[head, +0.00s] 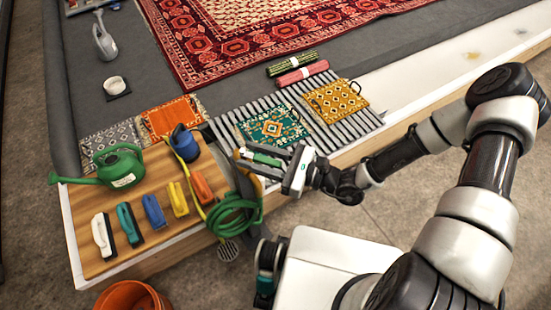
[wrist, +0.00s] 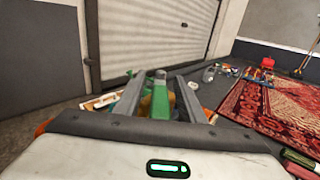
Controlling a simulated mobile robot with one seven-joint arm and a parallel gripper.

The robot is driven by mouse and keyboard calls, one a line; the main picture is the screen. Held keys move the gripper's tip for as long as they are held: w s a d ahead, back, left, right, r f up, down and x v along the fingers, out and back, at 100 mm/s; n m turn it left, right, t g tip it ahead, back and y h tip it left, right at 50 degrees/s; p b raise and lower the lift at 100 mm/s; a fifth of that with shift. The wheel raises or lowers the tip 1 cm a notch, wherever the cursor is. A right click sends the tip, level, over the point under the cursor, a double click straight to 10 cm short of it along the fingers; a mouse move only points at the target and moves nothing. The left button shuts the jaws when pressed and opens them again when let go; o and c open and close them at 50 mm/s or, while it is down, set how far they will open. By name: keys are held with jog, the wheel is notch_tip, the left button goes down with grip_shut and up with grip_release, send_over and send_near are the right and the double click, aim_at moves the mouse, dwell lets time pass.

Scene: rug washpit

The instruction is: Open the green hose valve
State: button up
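The green hose valve (head: 265,160) is near the board's right end, partly hidden by my gripper. Its green lever (wrist: 160,100) shows in the wrist view between my two fingers, with a grey end on top and a brass-coloured part behind. My gripper (head: 250,155) reaches in from the right, its fingers pointing left on either side of the lever. The fingers are apart, with gaps beside the lever in the wrist view. Whether either finger touches it cannot be told. A coiled green hose (head: 235,213) hangs below the valve.
A wooden board (head: 78,215) left of the valve holds a green watering can (head: 120,168), a blue jug (head: 184,143) and several coloured brushes. A slatted rack (head: 350,132) with small rugs lies behind my gripper. An orange bucket (head: 132,298) stands at the front left.

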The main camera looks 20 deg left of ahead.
jog(key=s+d+p, duration=0.1)
jog(key=d, duration=1.6)
jog(key=shift+s+d, duration=0.2)
